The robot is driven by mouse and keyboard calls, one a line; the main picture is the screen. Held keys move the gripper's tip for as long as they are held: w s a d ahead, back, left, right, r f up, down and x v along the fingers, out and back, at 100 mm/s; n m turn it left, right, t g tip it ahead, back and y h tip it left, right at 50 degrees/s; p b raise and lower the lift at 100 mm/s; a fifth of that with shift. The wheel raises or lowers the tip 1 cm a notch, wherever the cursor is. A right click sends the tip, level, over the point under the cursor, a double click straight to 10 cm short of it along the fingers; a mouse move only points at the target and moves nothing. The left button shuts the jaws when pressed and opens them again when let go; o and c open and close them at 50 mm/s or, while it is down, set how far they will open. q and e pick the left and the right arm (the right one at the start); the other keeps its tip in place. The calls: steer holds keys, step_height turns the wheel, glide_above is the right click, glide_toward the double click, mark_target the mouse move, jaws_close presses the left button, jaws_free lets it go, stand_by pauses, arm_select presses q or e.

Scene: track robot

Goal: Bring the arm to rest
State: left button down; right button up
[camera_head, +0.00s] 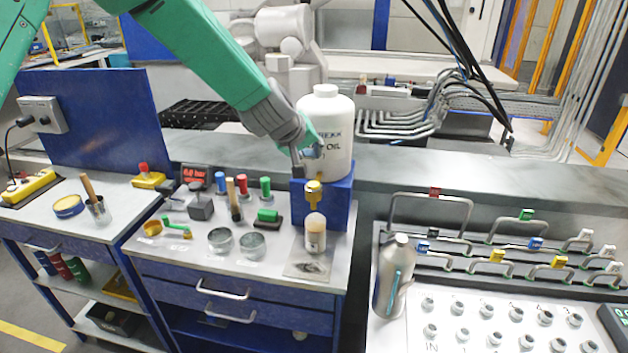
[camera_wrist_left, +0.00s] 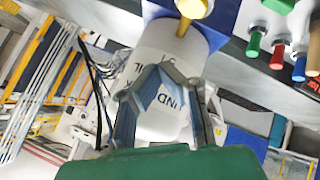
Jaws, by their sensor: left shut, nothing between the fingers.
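My green left arm comes in from the top left of the head view. Its gripper (camera_head: 306,170) hangs just in front of a large white oil bottle (camera_head: 338,115), above the yellow tap. In the left wrist view the gripper's fingers (camera_wrist_left: 160,74) come together at their tips with nothing between them. The white bottle (camera_wrist_left: 150,110) shows behind them; I cannot tell whether they touch it. The bottle stands on a blue block (camera_head: 338,205). My right gripper is in neither view.
A small bottle (camera_head: 316,236) stands under the tap (camera_head: 313,190). A grey metal bottle (camera_head: 393,276) stands beside a panel with several handles (camera_head: 500,245). Coloured pegs, tools and round dishes (camera_head: 220,240) cover the left workbench. A blue upright board (camera_head: 90,125) stands farther left.

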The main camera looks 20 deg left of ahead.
arm_select(q)
steer(key=s+a+f+m+g+y, duration=0.1)
steer(key=s+f+m+g, duration=0.1)
steer(key=s+f, duration=0.9)
steer(key=s+f+m+g, duration=0.25)
steer(key=s+f, duration=0.65)
steer(key=f, duration=0.5)
steer(key=s+f+m+g, duration=0.2)
steer(key=s+f, duration=0.2)
steer(key=s, duration=1)
steer(key=s+f+m+g, duration=0.1)
steer(key=s+f+g, duration=0.2)
steer(key=s, duration=1.1)
steer(key=w+d+f+b, duration=0.1)
steer(key=f+b, duration=0.6)
steer(key=w+f+m+b, duration=0.1)
steer(key=w+f+b, duration=0.1)
steer(key=f+b, duration=0.6)
steer(key=shift+w+d+t, duration=0.25)
steer(key=shift+d+t, duration=0.1)
steer(key=shift+t, duration=0.1)
steer(key=shift+w, duration=0.1)
